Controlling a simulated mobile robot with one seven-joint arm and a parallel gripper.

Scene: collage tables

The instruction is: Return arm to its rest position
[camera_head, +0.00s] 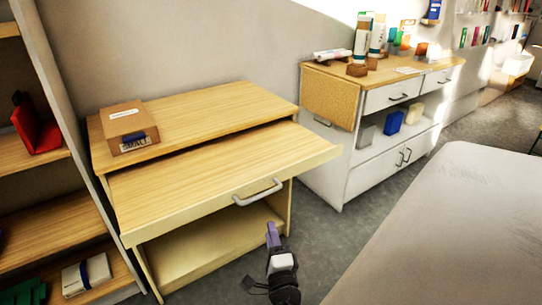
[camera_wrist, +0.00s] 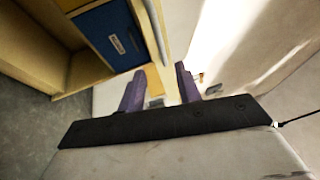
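My gripper (camera_head: 272,236) is low in front of the wooden cabinet in the head view, with purple fingers pointing up. In the wrist view, the two fingers of my gripper (camera_wrist: 160,75) stand apart with a gap and nothing held between them. In the head view the gripper is below and to the right of the pulled-out drawer's handle (camera_head: 258,192), apart from it. My arm is mostly out of the head view, so its full pose cannot be told.
The wooden cabinet's drawer (camera_head: 200,185) sticks out. A cardboard box (camera_head: 128,117) sits on the cabinet top. A blue labelled panel (camera_wrist: 108,38) shows in the wrist view. A shelf unit (camera_head: 30,158) stands left, a white cabinet (camera_head: 335,165) behind, a pale surface (camera_head: 440,240) right.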

